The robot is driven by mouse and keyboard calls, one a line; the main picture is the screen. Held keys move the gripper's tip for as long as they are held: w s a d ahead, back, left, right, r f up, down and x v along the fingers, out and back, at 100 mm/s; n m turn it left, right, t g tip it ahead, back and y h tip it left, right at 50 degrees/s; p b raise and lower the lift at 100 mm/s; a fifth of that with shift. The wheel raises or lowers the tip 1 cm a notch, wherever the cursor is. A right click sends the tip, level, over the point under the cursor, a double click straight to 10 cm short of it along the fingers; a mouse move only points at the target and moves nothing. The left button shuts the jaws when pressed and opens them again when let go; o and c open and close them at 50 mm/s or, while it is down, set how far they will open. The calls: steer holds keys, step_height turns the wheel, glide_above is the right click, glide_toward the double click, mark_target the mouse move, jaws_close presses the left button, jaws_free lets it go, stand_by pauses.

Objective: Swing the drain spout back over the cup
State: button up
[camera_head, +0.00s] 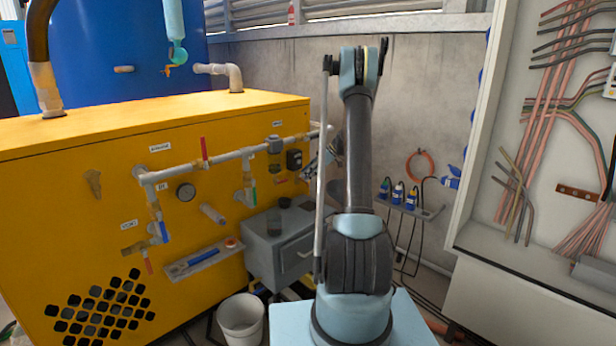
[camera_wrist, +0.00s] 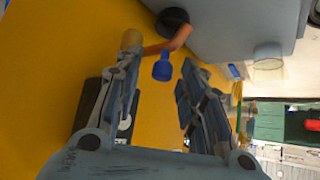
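The drain spout looks like a short copper-brown bent tube (camera_wrist: 178,42) in the wrist view, against the yellow panel. A blue handle (camera_wrist: 162,68) hangs beside it. My gripper (camera_wrist: 160,57) is open, with its fingers on either side of the blue handle. The spout's near end lies at the left fingertip; I cannot tell whether they touch. A clear cup (camera_wrist: 268,55) stands apart, to the right of the spout's end. In the head view my gripper (camera_head: 318,165) is partly hidden behind my arm, and the spout cannot be made out.
A grey cabinet (camera_head: 302,254) stands against the yellow machine (camera_head: 60,195). A dark round piece (camera_wrist: 173,20) sits close to the spout's end. A white bucket (camera_head: 241,318) stands below.

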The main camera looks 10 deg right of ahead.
jaws_close()
stand_by(0.3)
